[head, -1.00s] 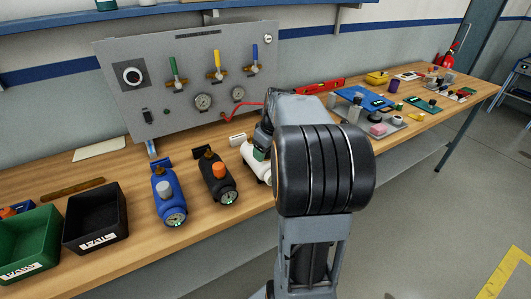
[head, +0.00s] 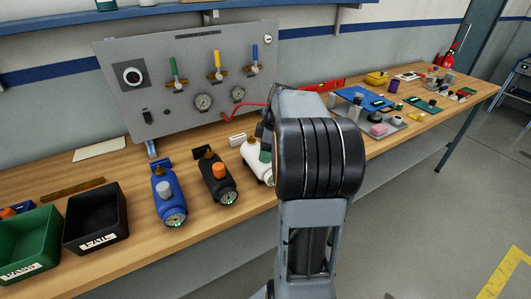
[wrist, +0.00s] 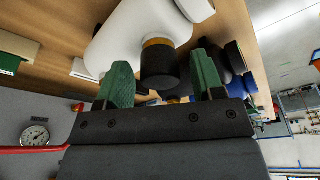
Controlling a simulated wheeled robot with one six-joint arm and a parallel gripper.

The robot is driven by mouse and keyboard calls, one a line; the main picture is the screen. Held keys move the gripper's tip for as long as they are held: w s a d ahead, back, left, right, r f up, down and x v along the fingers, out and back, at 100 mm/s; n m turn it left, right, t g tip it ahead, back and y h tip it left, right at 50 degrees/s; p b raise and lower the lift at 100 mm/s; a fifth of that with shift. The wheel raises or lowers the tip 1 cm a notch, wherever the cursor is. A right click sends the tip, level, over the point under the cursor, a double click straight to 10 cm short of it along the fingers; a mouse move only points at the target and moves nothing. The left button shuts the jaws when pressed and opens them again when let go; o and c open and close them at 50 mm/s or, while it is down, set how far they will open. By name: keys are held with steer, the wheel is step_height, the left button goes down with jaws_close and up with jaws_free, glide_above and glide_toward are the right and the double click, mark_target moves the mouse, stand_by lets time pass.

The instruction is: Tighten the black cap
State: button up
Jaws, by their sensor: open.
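The black cap (wrist: 159,68) sits on the brass collar (wrist: 156,42) of a white cylinder (wrist: 125,35) in the wrist view. My gripper (wrist: 163,70) is open, with one green finger on each side of the cap. Gaps show between the cap and both fingers, and they do not appear to touch it. How deep the cap sits between the fingers is hard to tell. In the head view the white cylinder (head: 251,152) lies on the bench, partly behind my arm. My arm hides most of my gripper and the cap there.
A black cylinder with an orange cap (head: 218,170) and a blue cylinder with a grey cap (head: 164,188) lie left of the white one. A black bin (head: 97,220) and a green bin (head: 28,240) stand further left. The gauge panel (head: 180,70) stands behind.

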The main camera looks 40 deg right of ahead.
steer(key=shift+n, duration=0.5)
steer(key=n+g, duration=0.1)
steer(key=n, duration=0.2)
steer(key=shift+n, duration=0.4)
steer(key=shift+p, duration=0.3)
steer(key=n, duration=0.4)
steer(key=shift+g+y+p, duration=0.3)
steer(key=shift+g, duration=0.1)
steer(key=shift+c, duration=0.3)
steer(key=c, duration=0.9)
steer(key=m, duration=0.4)
steer(key=shift+t+b, duration=0.35)
steer(key=shift+t, duration=0.05)
steer(key=shift+c, duration=0.2)
